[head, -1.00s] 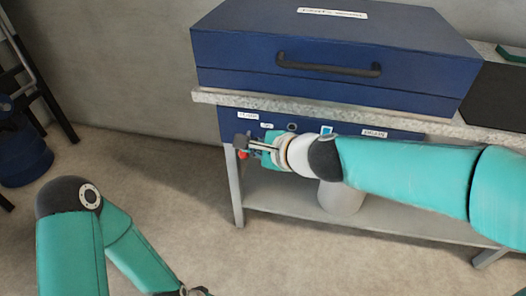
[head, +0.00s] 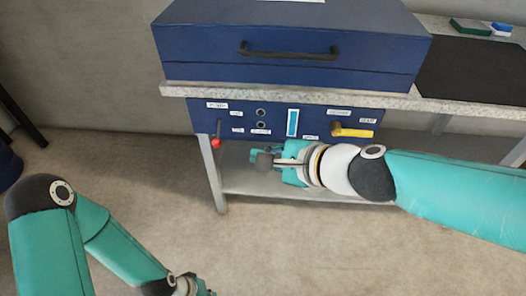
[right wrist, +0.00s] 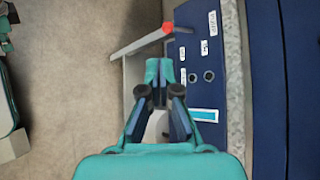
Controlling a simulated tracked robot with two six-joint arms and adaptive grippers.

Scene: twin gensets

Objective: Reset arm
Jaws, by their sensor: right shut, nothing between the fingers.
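My right arm comes in from the right in the head view. Its gripper (head: 262,158) is shut and empty, in front of and below the blue control panel (head: 232,121), apart from it. In the right wrist view the shut fingers (right wrist: 160,92) show beside the panel (right wrist: 196,62). A lever with a red knob (head: 215,143) hangs at the panel's left end; the red knob (right wrist: 168,28) also shows in the right wrist view. A yellow handle (head: 352,131) sits at the panel's right. My left arm is at lower left; its gripper is mostly cut off at the bottom edge.
A blue case (head: 285,45) with a black handle stands on the speckled bench top (head: 200,91). A dark mat (head: 470,75) lies at right. The bench leg (head: 212,175) and lower shelf are close to my right gripper. Open floor lies in front.

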